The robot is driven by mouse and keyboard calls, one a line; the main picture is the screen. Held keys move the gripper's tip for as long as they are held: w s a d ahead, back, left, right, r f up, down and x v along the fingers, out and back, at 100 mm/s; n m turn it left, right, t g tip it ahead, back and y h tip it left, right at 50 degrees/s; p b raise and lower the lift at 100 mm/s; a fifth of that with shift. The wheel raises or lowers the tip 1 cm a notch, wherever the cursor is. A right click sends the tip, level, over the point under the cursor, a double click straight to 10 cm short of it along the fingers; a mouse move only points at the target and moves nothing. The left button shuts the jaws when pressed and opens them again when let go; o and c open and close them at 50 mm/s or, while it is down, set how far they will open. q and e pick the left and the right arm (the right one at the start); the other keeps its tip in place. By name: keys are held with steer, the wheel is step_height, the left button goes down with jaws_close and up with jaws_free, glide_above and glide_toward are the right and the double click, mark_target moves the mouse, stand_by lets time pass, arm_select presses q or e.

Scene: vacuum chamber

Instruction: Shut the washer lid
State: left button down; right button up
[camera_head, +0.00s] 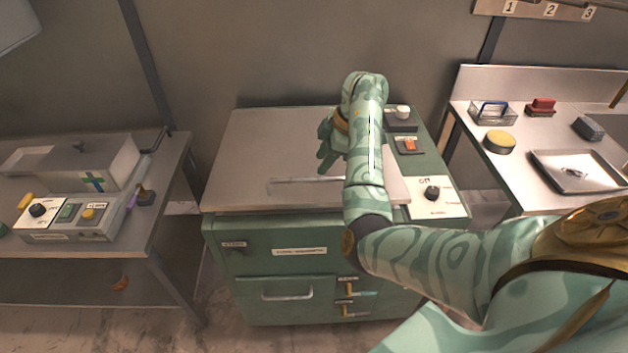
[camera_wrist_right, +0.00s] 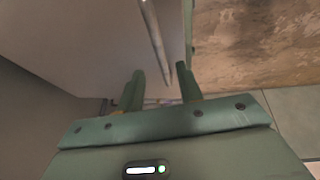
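The washer (camera_head: 270,235) is a green cabinet in the middle of the head view. Its grey lid (camera_head: 255,145) lies about flat over the top; I cannot tell whether a small gap remains under it. A thin bar handle (camera_head: 295,184) runs along the lid near its front edge. My right gripper (camera_head: 328,147) is above the lid, behind the handle, its arm hiding the lid's right part. In the right wrist view, the gripper (camera_wrist_right: 160,80) has its two fingers apart with nothing between them, and the handle (camera_wrist_right: 154,38) shows beyond the fingertips. My left gripper is not in view.
A control panel (camera_head: 437,211) with a black knob is on the washer's right side. A table with a grey box (camera_head: 95,160) and a switch box (camera_head: 65,222) stands at left.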

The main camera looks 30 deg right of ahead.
mark_target(316, 178)
steer(key=b+x, duration=0.1)
steer(key=x, duration=0.4)
steer(key=shift+w+f+b, duration=0.1)
steer(key=shift+f+b, duration=0.1)
steer(key=shift+b, duration=0.1)
jaws_close()
